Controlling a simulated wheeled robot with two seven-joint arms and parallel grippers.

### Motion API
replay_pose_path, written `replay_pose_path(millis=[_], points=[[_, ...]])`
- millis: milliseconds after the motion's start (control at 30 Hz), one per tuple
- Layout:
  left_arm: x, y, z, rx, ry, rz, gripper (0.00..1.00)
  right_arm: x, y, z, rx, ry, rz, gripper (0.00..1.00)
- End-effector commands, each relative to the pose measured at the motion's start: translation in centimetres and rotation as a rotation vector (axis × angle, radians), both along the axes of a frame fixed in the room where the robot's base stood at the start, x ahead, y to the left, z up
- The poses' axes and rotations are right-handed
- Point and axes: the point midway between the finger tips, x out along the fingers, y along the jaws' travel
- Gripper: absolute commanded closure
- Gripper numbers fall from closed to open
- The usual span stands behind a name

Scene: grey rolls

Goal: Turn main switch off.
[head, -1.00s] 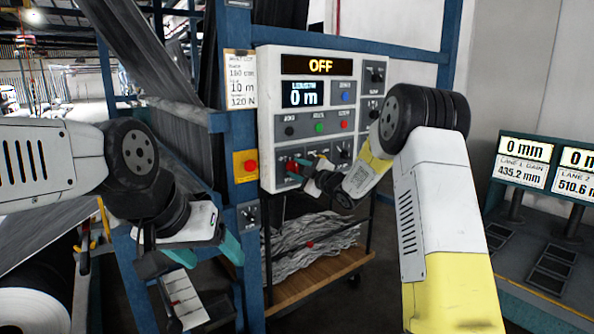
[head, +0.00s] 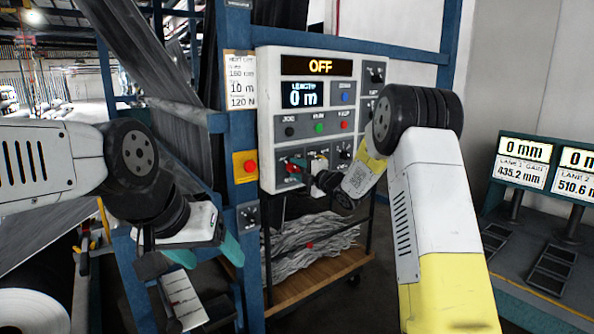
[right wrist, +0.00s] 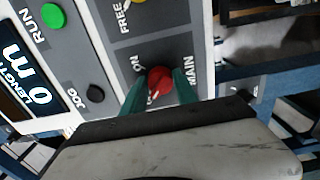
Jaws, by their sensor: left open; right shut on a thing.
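In the head view the main switch (head: 293,166) is at the lower left of the control panel (head: 268,120), partly hidden by my gripper. My right gripper (right wrist: 160,90) is shut on the knob, one teal finger on each side. My left gripper (head: 208,254) is open and empty, below and left of the panel.
The panel's upper display (head: 320,66) reads OFF and the length display (head: 305,94) reads 0 m. A red button on a yellow box (head: 246,166) is left of the panel. A wooden cart shelf (head: 320,279) with grey scraps stands below.

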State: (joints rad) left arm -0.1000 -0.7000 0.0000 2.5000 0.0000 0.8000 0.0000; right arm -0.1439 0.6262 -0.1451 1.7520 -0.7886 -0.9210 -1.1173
Motion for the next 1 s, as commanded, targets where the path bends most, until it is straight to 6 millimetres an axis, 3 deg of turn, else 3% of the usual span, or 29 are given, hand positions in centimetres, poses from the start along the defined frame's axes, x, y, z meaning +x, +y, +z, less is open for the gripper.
replay_pose_path(millis=[467, 500, 600, 1000], points=[[0.0, 0.0, 0.0, 0.0, 0.0, 0.0, 0.29, -0.05, 0.06, -0.17, -0.014, -0.005, 0.002, 1.0], [0.0, 0.0, 0.0, 0.0, 0.0, 0.0, 0.29, -0.05, 0.06, -0.17, -0.014, -0.005, 0.001, 0.59], [0.0, 0.0, 0.0, 0.0, 0.0, 0.0, 0.29, -0.04, 0.04, -0.14, -0.012, -0.005, 0.001, 0.43], [0.0, 0.0, 0.0, 0.0, 0.0, 0.0, 0.29, -0.65, -0.53, 0.0, -0.012, -0.006, -0.001, 0.43]])
